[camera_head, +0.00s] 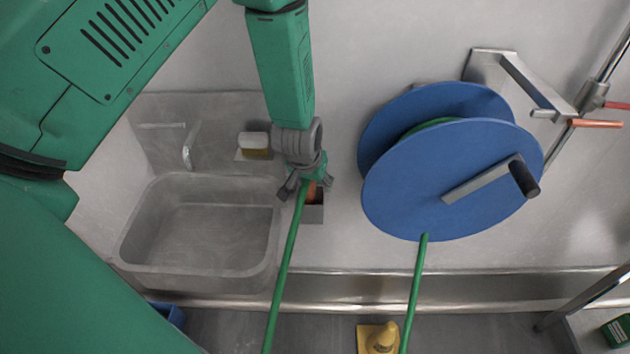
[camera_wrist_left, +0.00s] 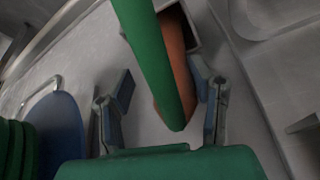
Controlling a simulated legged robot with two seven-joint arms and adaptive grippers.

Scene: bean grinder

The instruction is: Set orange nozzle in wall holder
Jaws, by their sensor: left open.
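The orange nozzle (camera_head: 313,191) is at the mouth of the small grey wall holder (camera_head: 313,214), with its lower part seemingly inside; how deep it sits is hidden. In the left wrist view the nozzle (camera_wrist_left: 176,50) shows beside and behind the green hose (camera_wrist_left: 150,50), near the holder's rim (camera_wrist_left: 191,27). My left gripper (camera_head: 305,189) is just above the holder. Its fingers are spread to either side of the hose and nozzle, with visible gaps in the wrist view. The hose runs down from there in the head view. My right gripper is not in view.
A blue hose reel (camera_head: 440,185) with a crank is on the wall at right. A metal sink (camera_head: 205,235) lies at left, with a soap dispenser (camera_head: 255,143) above it. A yellow object (camera_head: 380,338) is on the floor below. Bare wall separates holder and reel.

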